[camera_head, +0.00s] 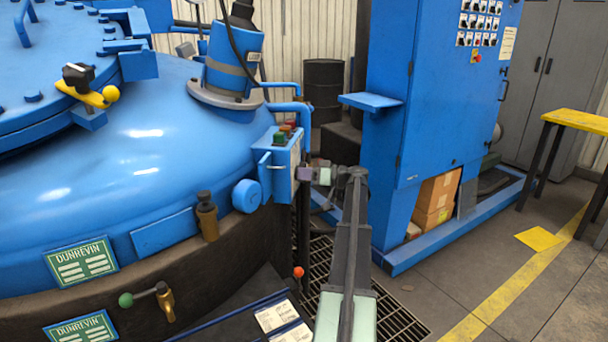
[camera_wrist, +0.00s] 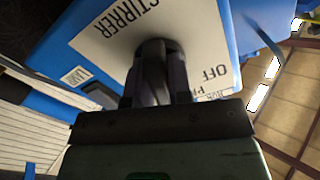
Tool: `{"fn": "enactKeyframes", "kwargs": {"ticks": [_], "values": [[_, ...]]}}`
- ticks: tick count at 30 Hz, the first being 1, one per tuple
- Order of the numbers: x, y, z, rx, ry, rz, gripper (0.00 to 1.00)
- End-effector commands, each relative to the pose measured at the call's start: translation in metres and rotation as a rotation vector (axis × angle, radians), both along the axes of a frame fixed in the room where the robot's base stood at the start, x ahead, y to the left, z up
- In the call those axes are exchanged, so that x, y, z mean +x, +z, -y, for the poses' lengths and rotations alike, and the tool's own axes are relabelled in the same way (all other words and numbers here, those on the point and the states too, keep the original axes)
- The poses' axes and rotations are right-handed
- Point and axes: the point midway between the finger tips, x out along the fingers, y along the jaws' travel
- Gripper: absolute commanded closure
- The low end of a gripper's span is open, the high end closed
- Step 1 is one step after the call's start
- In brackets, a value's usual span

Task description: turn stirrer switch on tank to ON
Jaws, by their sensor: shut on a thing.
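The blue switch box (camera_head: 279,168) stands on the side of the blue tank (camera_head: 130,150), with a green and other coloured buttons (camera_head: 284,133) on top. My gripper (camera_head: 304,173) is against the right-hand face of the box. In the wrist view, the box's white plate (camera_wrist: 110,45) reads STIRRER and OFF; more lettering beside OFF is partly covered. The dark switch knob (camera_wrist: 152,52) sits in the plate between the two fingers of my gripper (camera_wrist: 153,80), which is shut on it. The fingers hide much of the knob, so I cannot tell its setting.
A blue cabinet (camera_head: 425,90) with a small shelf (camera_head: 371,102) stands right of my arm. A floor grating (camera_head: 398,318) lies below. A yellow-topped bench (camera_head: 578,121) stands at the right. A red-tipped lever (camera_head: 298,272) is below the box.

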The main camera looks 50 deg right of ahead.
Motion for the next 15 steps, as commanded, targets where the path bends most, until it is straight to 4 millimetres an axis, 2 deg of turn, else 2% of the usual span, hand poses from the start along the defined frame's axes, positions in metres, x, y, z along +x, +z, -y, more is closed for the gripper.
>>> {"fn": "enactKeyframes", "kwargs": {"ticks": [15], "values": [[-0.0007,-0.0009,-0.0004,0.33,0.001,-0.158,1.0]]}}
